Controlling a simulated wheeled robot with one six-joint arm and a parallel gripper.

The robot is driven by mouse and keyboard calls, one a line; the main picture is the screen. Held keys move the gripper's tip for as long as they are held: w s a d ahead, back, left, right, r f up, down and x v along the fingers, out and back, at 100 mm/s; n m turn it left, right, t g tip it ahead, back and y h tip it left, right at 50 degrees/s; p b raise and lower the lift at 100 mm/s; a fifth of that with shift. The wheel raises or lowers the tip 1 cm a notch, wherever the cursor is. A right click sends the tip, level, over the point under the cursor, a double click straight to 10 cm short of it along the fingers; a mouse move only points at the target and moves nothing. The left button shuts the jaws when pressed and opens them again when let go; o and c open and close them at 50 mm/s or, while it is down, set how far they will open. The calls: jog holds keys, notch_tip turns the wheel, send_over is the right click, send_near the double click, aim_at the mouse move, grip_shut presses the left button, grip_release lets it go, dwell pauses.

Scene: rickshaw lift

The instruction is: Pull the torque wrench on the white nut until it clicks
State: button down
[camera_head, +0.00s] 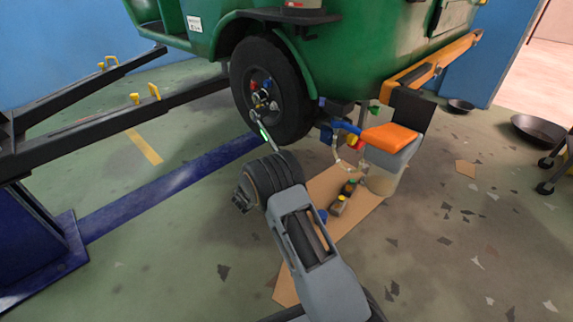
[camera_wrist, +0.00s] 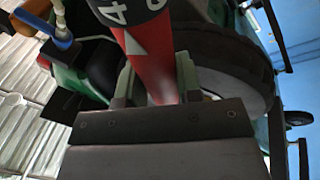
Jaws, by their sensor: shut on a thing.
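The torque wrench (camera_head: 270,143) runs from the lower left of the wheel hub down toward my wrist in the head view. Its head covers the spot on the hub where it sits, so I cannot make out the white nut under it. In the wrist view my gripper (camera_wrist: 154,75) is shut on the wrench's red, tapered part (camera_wrist: 147,62), with a finger on either side. A black collar with white numbers (camera_wrist: 118,12) sits beyond the fingers. Red, blue and yellow nuts show on the wheel hub (camera_head: 262,95).
The green rickshaw (camera_head: 345,70) stands raised, with its black wheel (camera_head: 290,95) facing me. Dark lift arms (camera_head: 110,115) reach in from the left.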

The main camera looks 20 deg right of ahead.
jog(key=shift+a, duration=0.1)
jog(key=s+a, duration=0.3)
jog(key=a, duration=0.3)
dwell(0.5)
jog(key=shift+a, duration=0.1)
dwell(0.4)
